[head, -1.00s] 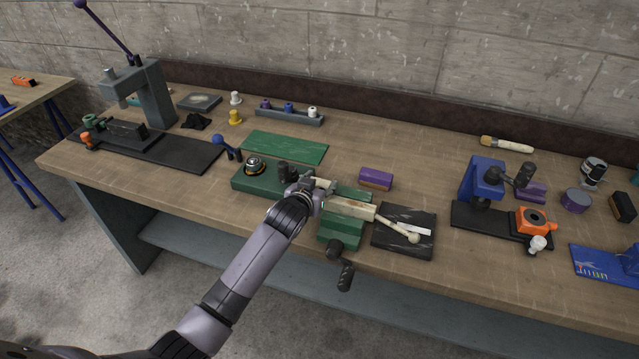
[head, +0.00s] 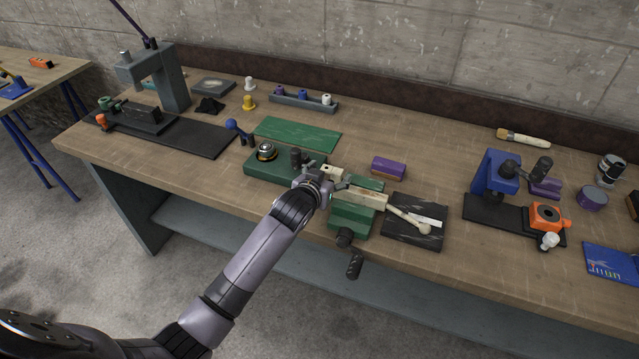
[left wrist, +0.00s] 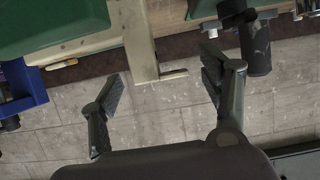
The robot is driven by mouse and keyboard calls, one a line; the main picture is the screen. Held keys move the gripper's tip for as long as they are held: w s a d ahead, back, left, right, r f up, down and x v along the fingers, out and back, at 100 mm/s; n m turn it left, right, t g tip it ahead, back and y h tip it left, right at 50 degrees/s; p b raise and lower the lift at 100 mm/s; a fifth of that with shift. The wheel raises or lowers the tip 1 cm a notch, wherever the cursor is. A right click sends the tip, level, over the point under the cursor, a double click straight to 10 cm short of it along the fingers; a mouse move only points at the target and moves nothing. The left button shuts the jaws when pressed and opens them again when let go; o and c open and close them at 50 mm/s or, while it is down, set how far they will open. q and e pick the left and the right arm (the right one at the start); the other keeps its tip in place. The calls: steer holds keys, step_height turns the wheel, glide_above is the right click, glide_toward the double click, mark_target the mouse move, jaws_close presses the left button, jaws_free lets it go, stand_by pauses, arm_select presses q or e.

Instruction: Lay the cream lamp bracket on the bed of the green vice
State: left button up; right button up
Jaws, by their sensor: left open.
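The cream lamp bracket (head: 368,200) lies across the green vice (head: 350,222), with its long bar over the vice's top. My left gripper (head: 338,188) is at the vice, beside the bracket, and hides part of both. In the left wrist view the bracket (left wrist: 140,40) shows as a cream bar with a short foot. It lies between the two spread fingers of my left gripper (left wrist: 163,68), with a gap on each side. Green vice surface (left wrist: 55,22) fills the top left there. My right gripper is not in view.
A dark mat (head: 402,238) with a pale-handled tool lies right of the vice. A purple block (head: 388,168) stands behind it, and a bell (head: 265,151) sits to the left. A green mat (head: 298,133) lies behind. The blue tool (head: 495,172) stands farther right.

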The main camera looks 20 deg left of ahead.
arm_select(q)
steer(key=v, duration=0.9)
steer(key=shift+s, duration=0.25)
steer(key=shift+r, duration=0.15)
steer(key=s+f+m+g, duration=0.1)
steer(key=s+f+g, duration=0.25)
steer(key=s, duration=0.65)
steer(key=s+f+g, duration=0.3)
steer(key=s+f, duration=0.2)
steer(key=s, duration=0.6)
steer(key=s+f+m+g, duration=0.1)
steer(key=s+f+g, duration=0.3)
steer(key=s, duration=0.6)
step_height(320, 180, down, 28)
steer(key=s+b, duration=0.2)
steer(key=s+a+f+g+b, duration=0.2)
steer(key=s+a+f, duration=0.1)
steer(key=s+f, duration=1.3)
steer(key=shift+s+f, duration=0.2)
steer(key=shift+f, duration=0.5)
